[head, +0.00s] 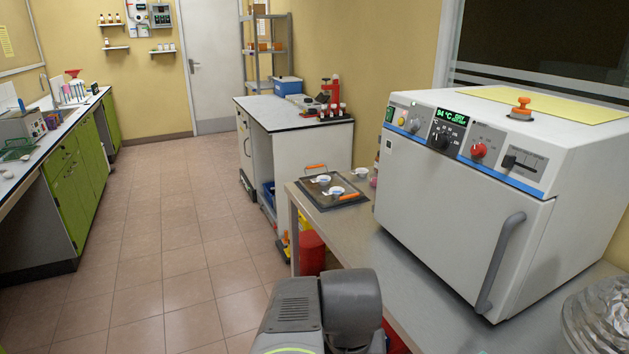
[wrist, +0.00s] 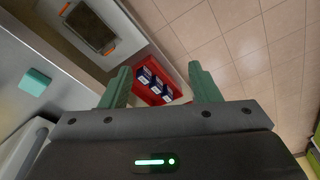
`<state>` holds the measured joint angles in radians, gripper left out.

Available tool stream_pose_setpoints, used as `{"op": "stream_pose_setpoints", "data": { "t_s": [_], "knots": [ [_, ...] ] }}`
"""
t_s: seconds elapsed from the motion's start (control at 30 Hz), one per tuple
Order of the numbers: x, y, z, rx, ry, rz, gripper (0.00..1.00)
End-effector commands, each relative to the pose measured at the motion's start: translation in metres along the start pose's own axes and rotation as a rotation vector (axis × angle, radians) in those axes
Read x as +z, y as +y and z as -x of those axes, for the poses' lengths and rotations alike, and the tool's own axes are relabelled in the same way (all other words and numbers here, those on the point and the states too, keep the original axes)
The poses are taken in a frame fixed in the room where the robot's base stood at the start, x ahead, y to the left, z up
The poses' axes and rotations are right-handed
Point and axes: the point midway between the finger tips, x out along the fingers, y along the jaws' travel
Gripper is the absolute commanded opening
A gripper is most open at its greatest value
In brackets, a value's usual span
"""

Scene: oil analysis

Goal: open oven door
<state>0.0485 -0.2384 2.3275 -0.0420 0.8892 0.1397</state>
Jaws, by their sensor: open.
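The oven (head: 470,190) is a white box on a metal table at the right in the head view. Its front door (head: 440,205) looks shut, with a grey vertical bar handle (head: 500,262) on the right side. The display above the door is lit green. In the wrist view my gripper (wrist: 162,82) has its two green fingers spread apart with nothing between them. It points down over the floor and a red bin, apart from the oven. My gripper's fingers are out of sight in the head view. I cannot tell the handle clearly in the wrist view.
The metal table (head: 375,268) carries a dark tray (head: 325,195) with small white dishes left of the oven. A crumpled foil item (head: 600,315) lies at the lower right. A red bin (wrist: 155,85) is below my gripper. The tiled floor (head: 165,240) at left is clear.

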Motion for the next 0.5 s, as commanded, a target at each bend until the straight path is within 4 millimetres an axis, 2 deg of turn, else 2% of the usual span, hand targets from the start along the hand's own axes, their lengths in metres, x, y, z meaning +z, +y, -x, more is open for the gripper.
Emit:
{"op": "stream_pose_setpoints", "data": {
  "t_s": [0.03, 0.17, 0.27, 0.37, 0.5],
  "knots": [
    [0.000, 0.000, 0.000, 0.000, 0.000, 0.000, 0.50],
    [-0.002, 0.007, 0.000, 0.034, -0.025, 0.041, 0.25],
    [-0.009, 0.024, 0.002, 0.120, -0.092, 0.147, 0.23],
    [-0.021, 0.052, 0.007, 0.250, -0.207, 0.314, 0.23],
    [-0.047, 0.095, 0.023, 0.445, -0.412, 0.567, 0.23]
  ]
}}
